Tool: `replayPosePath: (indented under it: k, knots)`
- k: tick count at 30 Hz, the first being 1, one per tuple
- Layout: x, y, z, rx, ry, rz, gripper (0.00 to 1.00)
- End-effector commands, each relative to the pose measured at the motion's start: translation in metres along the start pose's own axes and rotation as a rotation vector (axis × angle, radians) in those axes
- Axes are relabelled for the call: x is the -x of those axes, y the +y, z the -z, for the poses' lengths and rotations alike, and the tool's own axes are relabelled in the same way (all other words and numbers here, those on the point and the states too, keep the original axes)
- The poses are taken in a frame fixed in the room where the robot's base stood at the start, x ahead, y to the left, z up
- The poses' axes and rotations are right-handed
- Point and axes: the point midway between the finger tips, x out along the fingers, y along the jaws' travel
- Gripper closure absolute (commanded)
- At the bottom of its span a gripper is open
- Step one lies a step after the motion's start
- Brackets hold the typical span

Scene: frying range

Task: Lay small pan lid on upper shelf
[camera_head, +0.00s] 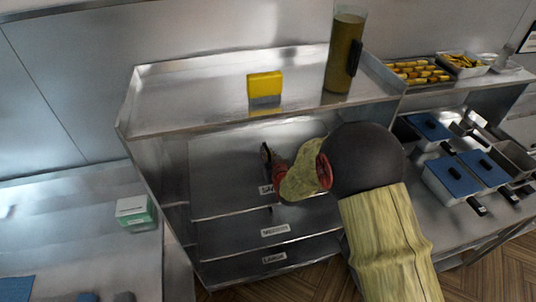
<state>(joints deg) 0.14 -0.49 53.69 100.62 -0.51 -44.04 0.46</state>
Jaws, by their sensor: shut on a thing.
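My gripper (277,172), partly red, is shut on the small pan lid (266,155). The lid shows as a thin dark shape, seen nearly edge-on, at the left of the gripper. Most of its face is hidden. The gripper and lid are in front of the metal rack, lower in the picture than its top surface. My arm covers the rack's right part.
A yellow block (264,84) and a tall jug of yellow-brown liquid (345,52) stand on the upper shelf, with free room at its left. Labelled lower shelves (225,211) are below. Blue-lidded containers (452,178) stand at right; a green-white box (136,211) stands at left.

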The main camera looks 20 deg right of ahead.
Motion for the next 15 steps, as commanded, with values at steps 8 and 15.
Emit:
replayPosePath:
  k: [8,15]
  knots:
    - [0.0004,0.0000,-0.0050,0.000,-0.008,0.000,0.74]
    - [0.0004,0.0000,-0.0042,0.000,-0.007,0.000,0.66]
